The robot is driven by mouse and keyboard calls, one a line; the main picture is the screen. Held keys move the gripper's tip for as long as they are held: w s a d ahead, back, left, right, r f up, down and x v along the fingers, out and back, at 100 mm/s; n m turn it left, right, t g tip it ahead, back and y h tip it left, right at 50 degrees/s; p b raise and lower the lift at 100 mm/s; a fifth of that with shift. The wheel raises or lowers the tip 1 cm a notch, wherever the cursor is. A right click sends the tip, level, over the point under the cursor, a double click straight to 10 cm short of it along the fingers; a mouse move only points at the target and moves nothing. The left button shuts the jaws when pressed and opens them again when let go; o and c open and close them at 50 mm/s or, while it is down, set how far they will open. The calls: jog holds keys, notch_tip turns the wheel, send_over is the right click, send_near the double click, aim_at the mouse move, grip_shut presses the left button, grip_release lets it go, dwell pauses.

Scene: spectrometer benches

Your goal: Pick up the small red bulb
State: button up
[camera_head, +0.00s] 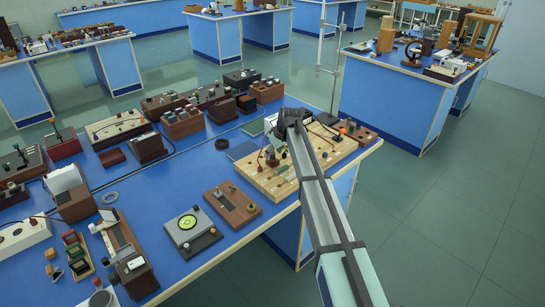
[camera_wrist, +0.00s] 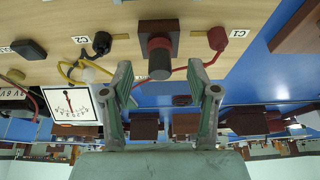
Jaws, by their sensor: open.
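My gripper (camera_wrist: 159,72) is open, its two fingers apart in the wrist view. Between the fingertips, in the picture, is a dark cylinder with a reddish band (camera_wrist: 158,55), on a brown block (camera_wrist: 158,28). A red rounded piece with a red lead (camera_wrist: 218,38) is right of it, beside the label C1. I cannot tell which of these, if either, is the small red bulb, or whether a finger touches anything. In the head view my arm reaches over the pale wooden board (camera_head: 253,172) and hides part of it.
In the wrist view, a black plug (camera_wrist: 102,42), yellow leads and a white dial meter (camera_wrist: 71,104) lie left of the fingers. In the head view, a brown block device (camera_head: 233,204) and a grey device (camera_head: 190,230) stand near the board on the blue bench (camera_head: 150,195).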

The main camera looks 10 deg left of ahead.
aim_at(273, 153)
jog(key=shift+x, duration=1.15)
jog(key=c, duration=1)
jog(key=shift+r, duration=0.1)
jog(key=shift+c, duration=0.2)
notch_tip(273, 153, up, 23)
jog(key=b, duration=0.2)
